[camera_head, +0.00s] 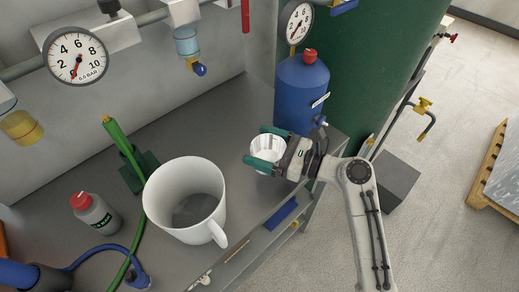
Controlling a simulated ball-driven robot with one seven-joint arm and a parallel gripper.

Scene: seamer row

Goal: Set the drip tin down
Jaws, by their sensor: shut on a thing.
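The drip tin (267,152) is a small, pale, round cup near the right end of the grey bench. My gripper (262,147) reaches in from the right with its green-tipped fingers on either side of the tin, shut on it. The tin's underside is hidden, so I cannot tell whether it touches the bench top (245,105).
A blue cylinder (302,95) with a red cap stands close behind my gripper. A large white mug (185,200), a green hose (122,145) and a grey red-capped bottle (95,215) occupy the bench's left part. Bare bench lies between mug and wall.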

